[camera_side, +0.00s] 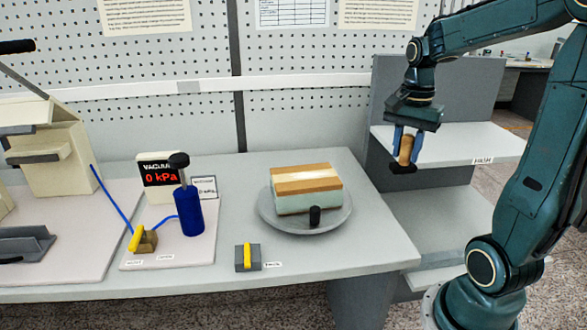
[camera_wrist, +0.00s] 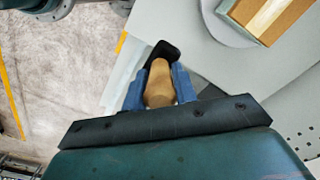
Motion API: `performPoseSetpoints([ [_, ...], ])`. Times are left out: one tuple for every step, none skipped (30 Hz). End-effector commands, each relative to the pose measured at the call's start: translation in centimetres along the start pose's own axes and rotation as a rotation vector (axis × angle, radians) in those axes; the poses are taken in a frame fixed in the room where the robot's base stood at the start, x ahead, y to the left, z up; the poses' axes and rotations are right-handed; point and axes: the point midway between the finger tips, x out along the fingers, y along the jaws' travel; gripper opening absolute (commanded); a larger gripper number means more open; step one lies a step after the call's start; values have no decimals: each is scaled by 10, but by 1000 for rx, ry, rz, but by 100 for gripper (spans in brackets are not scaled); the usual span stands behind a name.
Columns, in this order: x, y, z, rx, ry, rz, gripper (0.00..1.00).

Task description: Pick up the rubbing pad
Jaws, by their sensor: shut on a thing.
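The rubbing pad (camera_side: 403,168), with a tan wooden handle and a black base, is held upright in the air at the right of the side view. My gripper (camera_side: 407,148) is shut on its handle, one blue finger on each side. The black base hangs below the fingers, clear of the surfaces around it in the picture. In the wrist view the pad (camera_wrist: 159,84) sits between the blue fingers, with part of its black base showing beyond the handle.
A striped block (camera_side: 307,187) sits on a round grey plate (camera_side: 272,222) with a small black knob at its front. A blue pump (camera_side: 188,212), a vacuum display (camera_side: 162,172) and a grey block with a yellow strip (camera_side: 247,257) stand to the left. A labelled grey shelf (camera_side: 455,143) is behind my gripper.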

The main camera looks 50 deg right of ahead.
Motion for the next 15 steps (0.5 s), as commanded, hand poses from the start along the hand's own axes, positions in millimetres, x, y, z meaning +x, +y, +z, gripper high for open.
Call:
performPoseSetpoints([
  [-4, 0, 0, 0, 1, -1, 3],
  [-5, 0, 0, 0, 1, -2, 3],
  [-7, 0, 0, 0, 1, -1, 3],
  [-7, 0, 0, 0, 1, -1, 3],
  [-8, 0, 0, 0, 0, -1, 3],
  [-8, 0, 0, 0, 0, 0, 3],
  [-9, 0, 0, 0, 0, 0, 3],
  [-9, 0, 0, 0, 0, 0, 3],
  [-9, 0, 0, 0, 0, 0, 3],
  [-9, 0, 0, 0, 0, 0, 3],
  [-9, 0, 0, 0, 0, 0, 3],
  [-9, 0, 0, 0, 0, 0, 3],
  [-9, 0, 0, 0, 0, 0, 3],
  [-9, 0, 0, 0, 0, 0, 3],
  [-9, 0, 0, 0, 0, 0, 3],
])
